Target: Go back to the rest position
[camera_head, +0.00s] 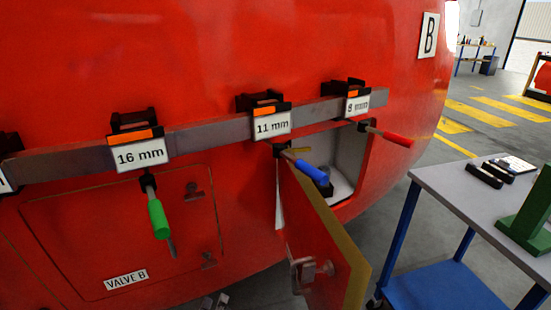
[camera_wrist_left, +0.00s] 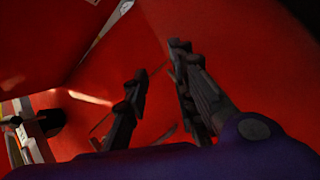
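My left gripper (camera_wrist_left: 158,62) shows in the left wrist view. Its two dark fingers stand apart with nothing visible between them, in front of a red surface. In the head view a small grey shape (camera_head: 215,301) sits at the bottom edge; I cannot tell whether it is part of my gripper. My right gripper is in neither view. The red nosecone (camera_head: 70,60) fills the left of the head view. Its hatch door (camera_head: 325,250) stands open beside a pale compartment (camera_head: 350,155). The Valve B hatch (camera_head: 90,240) looks closed.
A grey rail (camera_head: 205,137) carries holders labelled 16 mm, 11 mm and 8 mm. A green-handled tool (camera_head: 158,218), a blue-handled tool (camera_head: 311,171) and a red-handled tool (camera_head: 397,139) hang there. A grey-topped table (camera_head: 450,187) with blue legs stands at right.

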